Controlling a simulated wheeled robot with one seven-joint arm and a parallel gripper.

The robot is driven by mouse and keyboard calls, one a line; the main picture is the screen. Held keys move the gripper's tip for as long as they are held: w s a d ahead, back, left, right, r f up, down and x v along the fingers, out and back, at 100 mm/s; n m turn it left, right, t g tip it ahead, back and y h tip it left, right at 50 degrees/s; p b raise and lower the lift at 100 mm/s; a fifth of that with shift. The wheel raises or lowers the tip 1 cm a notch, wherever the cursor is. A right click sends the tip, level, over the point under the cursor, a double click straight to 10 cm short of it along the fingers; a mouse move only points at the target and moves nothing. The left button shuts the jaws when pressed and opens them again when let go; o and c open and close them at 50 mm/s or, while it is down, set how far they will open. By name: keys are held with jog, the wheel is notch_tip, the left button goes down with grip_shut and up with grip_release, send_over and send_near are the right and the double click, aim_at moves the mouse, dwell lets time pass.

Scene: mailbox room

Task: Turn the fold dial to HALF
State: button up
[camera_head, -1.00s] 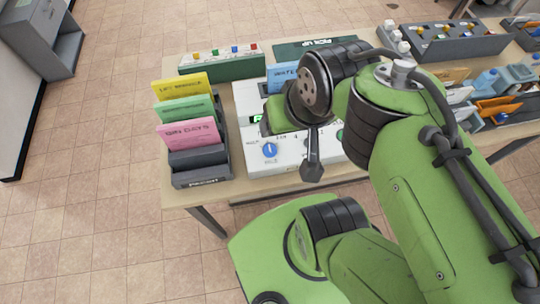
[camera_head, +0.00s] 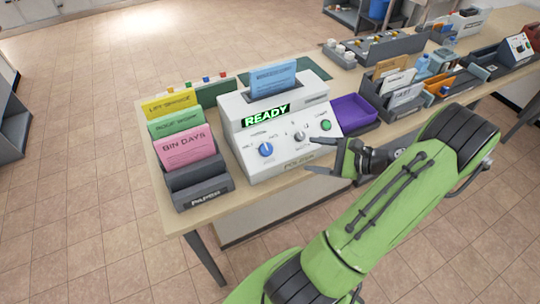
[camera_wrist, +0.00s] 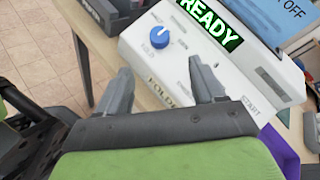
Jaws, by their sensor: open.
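The folding machine (camera_head: 292,156) is a white box on the table with a green READY display (camera_head: 267,115). The fold dial (camera_head: 265,149) is a blue knob with a white pointer mark at the left of its front panel; it also shows in the wrist view (camera_wrist: 159,37). The small labels around it are too blurred to read surely. My gripper (camera_head: 320,154) is open and empty in front of the panel's right part, right of the blue dial and apart from it. In the wrist view both fingertips (camera_wrist: 164,78) point toward the panel, below the dial.
A green START button (camera_head: 326,125) and a small white selector (camera_head: 299,134) are on the same panel. A blue sheet (camera_head: 273,78) stands in the machine's top. A paper rack (camera_head: 200,193) with coloured sheets stands left; a purple tray (camera_head: 355,112) is right.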

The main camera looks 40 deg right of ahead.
aim_at(268, 148)
jog(key=b+x, duration=0.2)
jog(key=x, duration=1.1)
jog(key=shift+a, duration=0.15)
jog(key=c, duration=1.1)
jog(key=shift+o, duration=0.2)
jog(key=shift+r+n+p, duration=0.15)
jog(key=shift+n+p, duration=0.25)
jog(key=shift+p, duration=0.05)
jog(key=shift+w+r+n+g+y+p, duration=0.2)
jog(key=shift+n+g+y+p, duration=0.55)
jog(key=shift+n+p, duration=0.4)
jog(key=n+g+p, duration=0.1)
jog(key=n+g+y+p, duration=0.1)
jog(key=n+g+p, duration=0.1)
jog(key=shift+w+d+r+n, duration=0.1)
jog(key=shift+d+n, duration=0.15)
jog(key=shift+d, duration=0.05)
jog(key=n+g+p, duration=0.2)
jog(key=n, duration=0.1)
jog(key=shift+w+g, duration=0.2)
jog(key=shift+g, duration=0.05)
jog(key=shift+w+r+n+g+p, duration=0.15)
jog(key=shift+n+g+p, duration=0.65)
jog(key=shift+n, duration=0.4)
